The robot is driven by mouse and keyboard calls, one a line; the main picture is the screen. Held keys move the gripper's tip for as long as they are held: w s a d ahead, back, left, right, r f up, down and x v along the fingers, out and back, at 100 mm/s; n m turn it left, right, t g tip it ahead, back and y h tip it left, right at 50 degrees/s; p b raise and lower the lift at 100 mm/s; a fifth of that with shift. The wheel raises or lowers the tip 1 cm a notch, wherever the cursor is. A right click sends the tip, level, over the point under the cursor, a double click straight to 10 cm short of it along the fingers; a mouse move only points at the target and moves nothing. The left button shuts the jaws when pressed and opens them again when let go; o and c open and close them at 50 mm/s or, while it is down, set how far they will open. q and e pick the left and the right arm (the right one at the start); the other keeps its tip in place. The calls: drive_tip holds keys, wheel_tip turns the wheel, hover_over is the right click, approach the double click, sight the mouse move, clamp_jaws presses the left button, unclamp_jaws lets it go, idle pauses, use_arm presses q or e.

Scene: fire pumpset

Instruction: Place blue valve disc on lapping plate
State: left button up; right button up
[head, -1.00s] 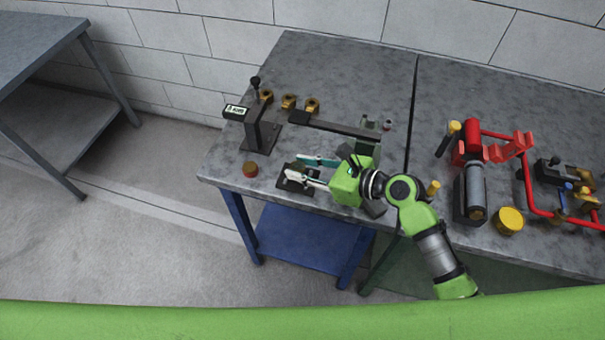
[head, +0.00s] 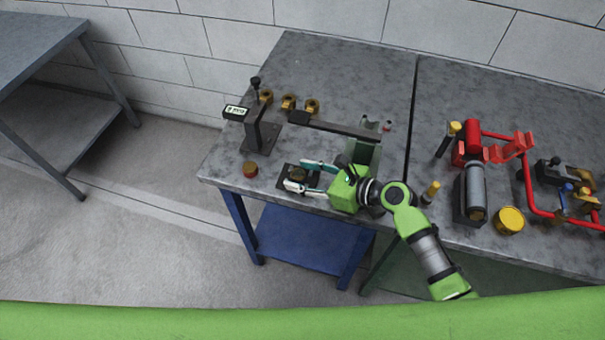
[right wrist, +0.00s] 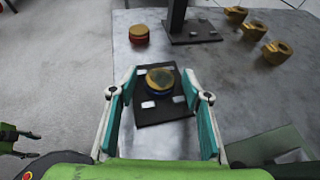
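The blue valve disc (right wrist: 160,79), with a gold top and a blue rim, sits flat on a dark square plate (right wrist: 177,107) that has small white pads, apparently the lapping plate. In the head view the plate (head: 286,182) lies near the bench's front edge with the disc (head: 298,174) on it. My right gripper (right wrist: 158,92) is open, its teal-lined fingers apart on either side of the disc and not touching it. It also shows in the head view (head: 299,175). A dark green part at the lower left of the wrist view may be my left gripper (right wrist: 14,137); its state is unclear.
A red-rimmed disc (head: 250,169) stands left of the plate. Behind are a black stand (head: 262,137) and several brass fittings (head: 289,102). A dark green tray-like part (right wrist: 275,145) is right of my gripper. Red piping (head: 530,190) stands on the right bench.

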drive_tip(key=shift+r, duration=0.15)
drive_tip(key=shift+s+d, duration=0.2)
drive_tip(key=shift+d, duration=0.1)
drive_tip(key=b+v, duration=0.1)
drive_tip(key=v, duration=1)
drive_tip(key=shift+s+d+r, duration=0.1)
drive_tip(key=shift+s, duration=0.05)
